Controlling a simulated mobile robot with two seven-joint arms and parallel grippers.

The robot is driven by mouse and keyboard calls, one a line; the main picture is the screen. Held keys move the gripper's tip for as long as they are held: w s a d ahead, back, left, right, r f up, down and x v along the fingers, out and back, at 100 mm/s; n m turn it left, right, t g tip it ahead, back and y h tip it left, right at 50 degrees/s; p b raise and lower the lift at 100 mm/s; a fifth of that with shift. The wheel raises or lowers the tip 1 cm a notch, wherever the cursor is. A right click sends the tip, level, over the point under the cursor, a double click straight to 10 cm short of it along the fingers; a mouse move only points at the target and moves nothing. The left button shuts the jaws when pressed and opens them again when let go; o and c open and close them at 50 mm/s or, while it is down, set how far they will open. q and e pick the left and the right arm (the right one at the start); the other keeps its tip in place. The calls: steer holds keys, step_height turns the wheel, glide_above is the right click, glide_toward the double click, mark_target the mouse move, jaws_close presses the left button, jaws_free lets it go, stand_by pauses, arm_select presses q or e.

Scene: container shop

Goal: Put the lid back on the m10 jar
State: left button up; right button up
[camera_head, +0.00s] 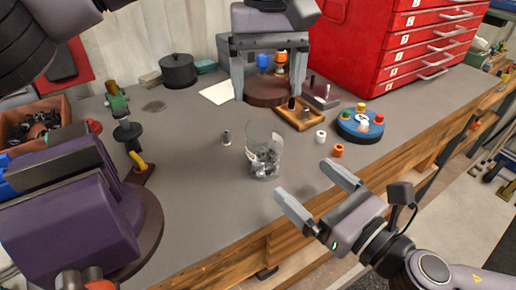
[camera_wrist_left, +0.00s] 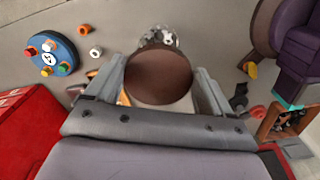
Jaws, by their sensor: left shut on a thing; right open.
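The clear glass jar (camera_head: 264,150) stands open on the grey workbench with small metal pieces inside. A round dark brown lid (camera_head: 268,91) is held level between the fingers of my left gripper (camera_head: 268,96), above the bench and behind the jar. In the left wrist view the lid (camera_wrist_left: 158,77) fills the space between the fingers and hides part of the jar (camera_wrist_left: 159,36). My right gripper (camera_head: 305,180) is open and empty, in front and to the right of the jar near the bench's front edge. The jar's m10 label cannot be read.
A wooden tray (camera_head: 300,121) and a blue round stand (camera_head: 361,128) with coloured caps sit right of the jar. A purple vise (camera_head: 75,222) fills the left front; a red drawer cabinet (camera_head: 395,55) stands behind.

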mark_target(276, 156)
stand_by(0.3)
steer(key=x, duration=1.2)
steer(key=shift+a, duration=0.1)
steer(key=c, duration=1.4)
arm_select(q)
steer(key=shift+f, duration=2.5)
arm_select(e)
steer(key=shift+c, duration=0.2)
arm_select(q)
steer(key=shift+f, duration=0.85)
steer(key=shift+f, duration=0.55)
